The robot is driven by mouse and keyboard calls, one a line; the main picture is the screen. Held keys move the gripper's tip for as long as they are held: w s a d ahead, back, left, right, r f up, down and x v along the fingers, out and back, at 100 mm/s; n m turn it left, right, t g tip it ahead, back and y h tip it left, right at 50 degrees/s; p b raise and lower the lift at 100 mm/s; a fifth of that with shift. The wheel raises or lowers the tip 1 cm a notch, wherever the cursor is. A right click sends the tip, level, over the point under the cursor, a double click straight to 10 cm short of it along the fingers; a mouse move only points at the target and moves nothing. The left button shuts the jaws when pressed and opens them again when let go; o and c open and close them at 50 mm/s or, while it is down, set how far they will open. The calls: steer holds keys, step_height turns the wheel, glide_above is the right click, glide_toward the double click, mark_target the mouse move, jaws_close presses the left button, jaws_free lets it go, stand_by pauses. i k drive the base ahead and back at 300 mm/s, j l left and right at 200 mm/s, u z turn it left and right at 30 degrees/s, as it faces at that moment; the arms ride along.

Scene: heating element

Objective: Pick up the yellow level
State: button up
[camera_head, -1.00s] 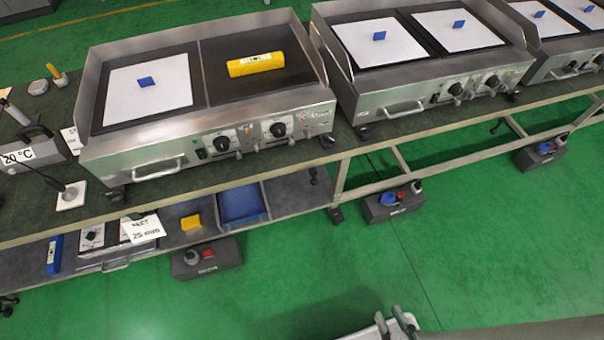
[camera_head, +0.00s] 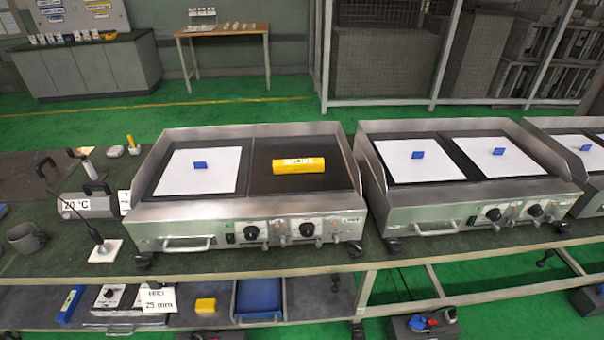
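The yellow level (camera_head: 298,165) lies on the bare dark right plate (camera_head: 330,185) of the left griddle unit (camera_head: 250,206). It lies flat, roughly parallel to the unit's front, with a pale label near its middle. The left plate of that unit carries a white sheet (camera_head: 212,180) with a small blue block (camera_head: 200,165) on it. My gripper is not in view.
A second griddle unit (camera_head: 470,200) stands close on the right, with white sheets and blue blocks. A mug (camera_head: 26,238) and a 20 °C device (camera_head: 88,204) stand at left. A lower shelf holds a yellow block (camera_head: 205,304) and a blue tray (camera_head: 259,299).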

mark_target(303, 165)
steer(key=i+l+z, duration=0.3)
steer(key=l+z, duration=0.15)
steer(key=i+l+z, duration=0.3)
steer(key=z, duration=0.15)
steer(key=i, duration=0.05)
